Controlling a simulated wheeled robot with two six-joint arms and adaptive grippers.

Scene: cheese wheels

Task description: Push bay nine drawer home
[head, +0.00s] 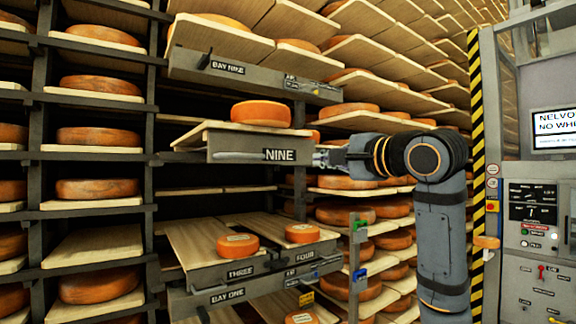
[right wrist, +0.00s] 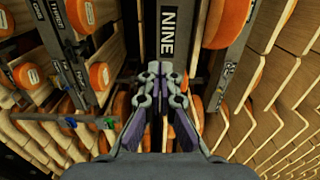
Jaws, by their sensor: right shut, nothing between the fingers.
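The bay nine drawer has a grey front (head: 235,150) marked NINE and stands out from the rack in the head view. An orange cheese wheel (head: 261,113) sits on its wooden board. In the right wrist view the drawer front (right wrist: 166,60) lies straight ahead of the fingers, with the wheel (right wrist: 230,22) beside it. My right gripper (head: 318,158) is shut and empty, its tips at the right end of the drawer front. In the right wrist view the closed fingers (right wrist: 160,72) point at the front; I cannot tell whether they touch. My left gripper is not in view.
Above is a grey beam (head: 235,68) marked BAY NINE. Below, drawers THREE (head: 238,272) and FOUR (head: 305,258) also stand out, each with a wheel. A striped post (head: 475,150) and control panel (head: 533,215) are at the right. Shelves of wheels fill the left.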

